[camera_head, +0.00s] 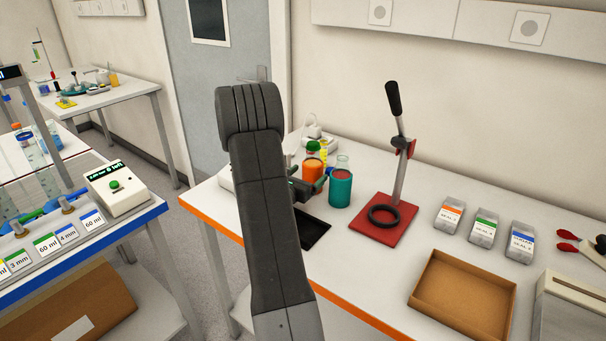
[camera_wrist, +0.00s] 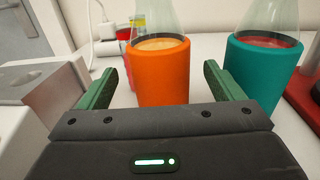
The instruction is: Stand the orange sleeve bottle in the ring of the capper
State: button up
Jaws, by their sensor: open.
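The orange sleeve bottle (camera_wrist: 162,76) stands upright on the table in the wrist view, a clear glass bottle with an orange sleeve. It also shows in the head view (camera_head: 313,169), partly hidden by my arm. My gripper (camera_wrist: 160,88) is open, with one green finger on each side of the orange sleeve and a gap on both sides. In the head view my gripper (camera_head: 309,184) is mostly hidden by my arm. The capper (camera_head: 397,165) has a red base, a steel post with a black lever and an empty black ring (camera_head: 384,215) on the base.
A teal sleeve bottle (camera_wrist: 262,73) stands just right of my right finger. A grey block with holes (camera_wrist: 40,85) is close on the left. Seal boxes (camera_head: 483,231) and a brown tray (camera_head: 464,297) lie right of the capper. A black mat (camera_head: 313,232) lies before the bottles.

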aim_at(307, 176)
jog(key=x, duration=0.1)
jog(key=b+x, duration=0.1)
jog(key=x, duration=0.1)
jog(key=shift+f, duration=0.25)
jog(key=shift+b+x, duration=1.2)
jog(key=shift+r, duration=0.3)
jog(key=c, duration=1.2)
jog(key=shift+r+b, duration=0.35)
jog(key=shift+r, duration=1.65)
jog(key=shift+c, duration=0.2)
